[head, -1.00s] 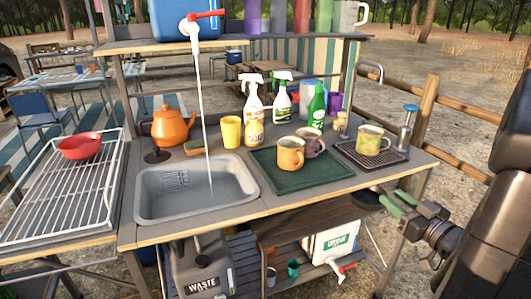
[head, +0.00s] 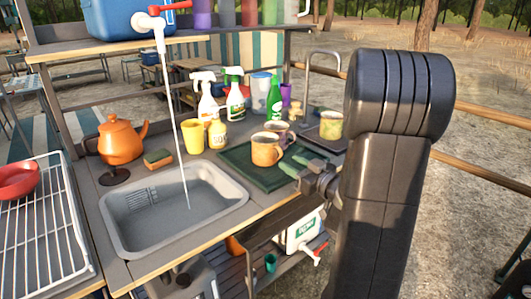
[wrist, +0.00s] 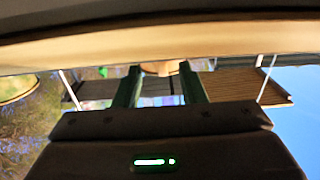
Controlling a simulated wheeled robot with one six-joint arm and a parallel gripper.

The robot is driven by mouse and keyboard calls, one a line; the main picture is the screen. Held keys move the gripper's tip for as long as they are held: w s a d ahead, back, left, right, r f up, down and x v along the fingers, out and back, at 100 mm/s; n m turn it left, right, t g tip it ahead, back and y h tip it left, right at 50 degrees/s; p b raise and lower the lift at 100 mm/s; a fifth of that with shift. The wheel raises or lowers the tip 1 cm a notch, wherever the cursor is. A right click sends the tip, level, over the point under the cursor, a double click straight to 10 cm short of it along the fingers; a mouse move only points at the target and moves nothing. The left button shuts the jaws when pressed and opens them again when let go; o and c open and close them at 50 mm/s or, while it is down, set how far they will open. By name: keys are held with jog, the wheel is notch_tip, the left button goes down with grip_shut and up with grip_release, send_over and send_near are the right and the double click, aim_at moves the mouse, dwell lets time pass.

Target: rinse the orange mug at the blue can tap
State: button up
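The orange mug (head: 266,150) stands upright on the dark green tray (head: 250,177) to the right of the sink (head: 135,238). The blue can (head: 105,20) sits on the shelf above. Its white tap (head: 150,24) with a red lever runs a thin stream of water into the sink. My arm hides part of the counter's right end.
Another mug (head: 279,130) stands close behind the orange one, and a yellow-green mug (head: 331,125) is farther right. Spray bottles (head: 207,97), a green bottle (head: 274,100) and a yellow cup (head: 192,136) stand behind. An orange teapot (head: 121,140) and sponge (head: 158,158) are behind the sink.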

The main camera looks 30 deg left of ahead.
aim_at(280, 157)
jog(key=shift+x, duration=2.7)
jog(key=shift+s+r, duration=0.1)
jog(key=shift+r, duration=0.05)
jog(key=shift+c, duration=0.3)
grip_shut()
